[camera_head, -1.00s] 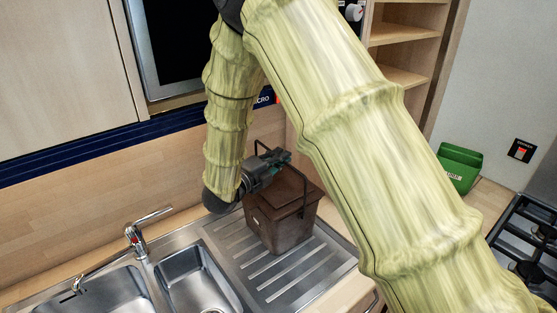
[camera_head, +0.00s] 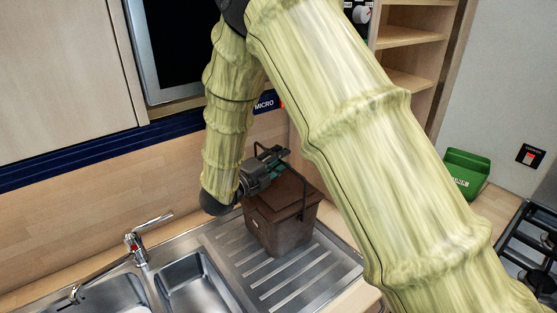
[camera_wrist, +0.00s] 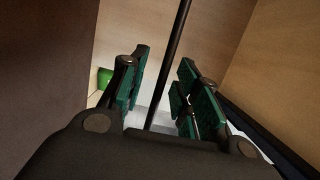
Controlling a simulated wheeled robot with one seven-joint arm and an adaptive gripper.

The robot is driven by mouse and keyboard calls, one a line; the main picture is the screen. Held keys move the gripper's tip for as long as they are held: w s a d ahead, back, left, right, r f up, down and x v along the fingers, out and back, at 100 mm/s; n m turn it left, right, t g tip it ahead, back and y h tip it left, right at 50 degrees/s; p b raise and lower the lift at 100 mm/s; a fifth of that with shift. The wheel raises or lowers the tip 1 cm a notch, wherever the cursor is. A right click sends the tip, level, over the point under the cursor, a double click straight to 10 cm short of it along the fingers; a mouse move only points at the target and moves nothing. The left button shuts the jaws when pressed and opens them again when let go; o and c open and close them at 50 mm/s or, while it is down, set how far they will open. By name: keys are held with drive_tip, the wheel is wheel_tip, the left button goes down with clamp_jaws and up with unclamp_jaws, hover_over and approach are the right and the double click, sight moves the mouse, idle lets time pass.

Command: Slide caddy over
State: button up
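A brown caddy (camera_head: 281,222) with a closed lid and a thin dark handle (camera_head: 305,180) stands upright on the steel draining board (camera_head: 318,278), right of the sink bowls. My gripper (camera_head: 270,164) is at the caddy's upper back left, just above the lid and by the raised handle. In the wrist view my gripper (camera_wrist: 162,98) is open. The dark handle bar (camera_wrist: 172,62) passes between its green-padded fingers, with gaps showing on both sides. The brown surface at the left of the wrist view looks like the caddy.
Two sink bowls (camera_head: 192,283) and a tap (camera_head: 138,247) lie left of the caddy. A wooden wall panel (camera_head: 75,205) stands behind. A green container (camera_head: 466,173) sits on the counter to the right, near the black hob (camera_head: 532,245). Bare draining board shows in front of the caddy.

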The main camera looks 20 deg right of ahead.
drive_tip(key=v, duration=1.2)
drive_tip(key=shift+f, duration=0.1)
